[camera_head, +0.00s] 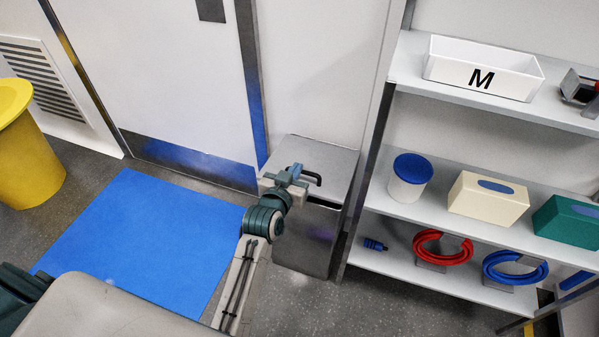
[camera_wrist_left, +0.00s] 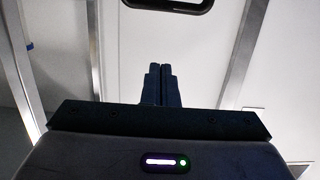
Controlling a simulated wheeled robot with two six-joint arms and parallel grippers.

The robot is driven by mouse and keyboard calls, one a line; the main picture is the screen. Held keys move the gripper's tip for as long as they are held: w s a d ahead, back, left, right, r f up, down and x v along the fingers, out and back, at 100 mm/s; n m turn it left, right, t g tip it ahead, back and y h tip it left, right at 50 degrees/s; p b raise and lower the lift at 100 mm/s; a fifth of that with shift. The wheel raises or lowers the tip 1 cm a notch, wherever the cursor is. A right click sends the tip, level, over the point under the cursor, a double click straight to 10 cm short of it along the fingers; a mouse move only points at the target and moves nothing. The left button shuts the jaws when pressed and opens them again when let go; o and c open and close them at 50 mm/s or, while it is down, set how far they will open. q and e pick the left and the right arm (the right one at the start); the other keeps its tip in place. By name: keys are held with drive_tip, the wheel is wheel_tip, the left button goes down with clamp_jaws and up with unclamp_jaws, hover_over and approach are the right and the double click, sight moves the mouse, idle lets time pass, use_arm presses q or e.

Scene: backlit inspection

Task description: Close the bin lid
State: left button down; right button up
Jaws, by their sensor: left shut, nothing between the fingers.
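The bin (camera_head: 305,238) is a grey metal box on the floor between the door and the shelf unit. Its flat grey lid (camera_head: 335,157) is over the top, with a dark gap along its right front edge. I cannot tell how far the lid is raised. A black loop handle (camera_head: 314,179) is at the lid's front; it also shows at the top of the left wrist view (camera_wrist_left: 168,8). My left gripper (camera_head: 296,170) is shut and empty, close beside the handle. Its fingers (camera_wrist_left: 162,80) point toward the handle. Contact is unclear. My right gripper is not in view.
The shelf unit (camera_head: 385,205) stands right of the bin, holding a white M tray (camera_head: 485,75), tissue boxes and hose coils. A blue mat (camera_head: 150,240) lies left on the floor. A yellow container (camera_head: 28,155) stands far left.

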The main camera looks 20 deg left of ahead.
use_arm(q)
drive_tip(key=w, duration=0.3)
drive_tip(key=shift+w+f, duration=0.3)
drive_tip(key=shift+w, duration=0.1)
wheel_tip(320, 180, down, 3)
drive_tip(key=shift+d+r, duration=0.1)
drive_tip(key=shift+f+b, duration=0.3)
drive_tip(key=shift+f, duration=0.35)
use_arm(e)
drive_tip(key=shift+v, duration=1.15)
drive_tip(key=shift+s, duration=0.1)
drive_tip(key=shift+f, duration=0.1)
